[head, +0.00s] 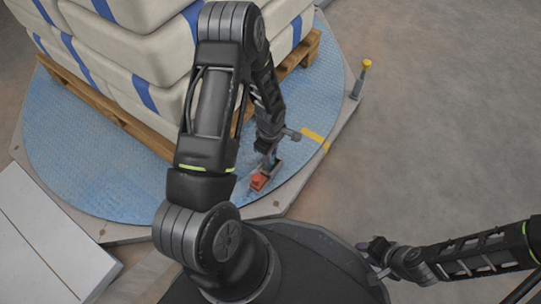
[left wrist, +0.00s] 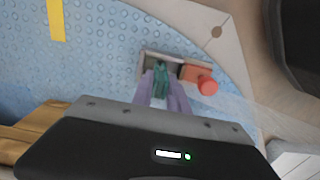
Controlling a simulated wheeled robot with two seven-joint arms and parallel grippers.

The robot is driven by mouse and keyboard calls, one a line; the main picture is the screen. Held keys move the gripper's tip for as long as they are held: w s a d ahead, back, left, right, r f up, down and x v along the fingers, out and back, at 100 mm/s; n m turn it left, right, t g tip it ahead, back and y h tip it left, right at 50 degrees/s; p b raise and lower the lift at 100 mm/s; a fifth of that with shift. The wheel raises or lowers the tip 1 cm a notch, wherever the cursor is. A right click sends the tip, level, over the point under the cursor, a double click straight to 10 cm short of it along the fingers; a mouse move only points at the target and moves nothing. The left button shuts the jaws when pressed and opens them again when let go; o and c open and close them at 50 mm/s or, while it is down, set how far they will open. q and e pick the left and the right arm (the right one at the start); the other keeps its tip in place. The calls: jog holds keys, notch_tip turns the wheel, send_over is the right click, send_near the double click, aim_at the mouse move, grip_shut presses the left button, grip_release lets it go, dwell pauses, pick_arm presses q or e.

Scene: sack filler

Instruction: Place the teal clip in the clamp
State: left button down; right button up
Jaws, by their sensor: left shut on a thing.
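The teal clip (left wrist: 161,80) is between the purple fingers of my left gripper (left wrist: 161,92) in the left wrist view. My left gripper is shut on it. The clip is at the grey frame of the clamp (left wrist: 147,62), over or in its recess; I cannot tell whether it touches the bottom. The clamp has an orange-red block with a round red knob (left wrist: 207,86) at its right. In the head view the clamp's red part (head: 259,181) shows just below my left gripper (head: 270,165). My right gripper (head: 376,258) is at the lower right, away from the clamp; its jaw opening is unclear.
The clamp sits near the edge of a round blue textured turntable (head: 110,170). A wooden pallet (head: 135,125) stacked with blue-striped sacks (head: 130,60) stands on it. A yellow-topped post (head: 363,75) stands at the right edge. Grey floor is clear at right.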

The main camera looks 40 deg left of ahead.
pick_arm(q)
jog(key=c, duration=1.3)
grip_release()
notch_tip(320, 180, up, 12)
jog(key=p, duration=0.5)
jog(key=shift+p, duration=0.3)
jog(key=s+d+f+m+h, duration=0.1)
jog(key=s+d+m, duration=0.3)
jog(key=d, duration=0.3)
jog(key=s+d+f+m+t+h, duration=0.1)
jog(key=s+d+f+m, duration=0.1)
jog(key=s+d+m, duration=0.2)
jog(key=s+d+f+m+h, duration=0.1)
jog(key=s+d+m, duration=0.3)
jog(key=d+m, duration=0.4)
jog(key=d+f, duration=0.1)
jog(key=d, duration=0.3)
jog(key=shift+h, duration=0.4)
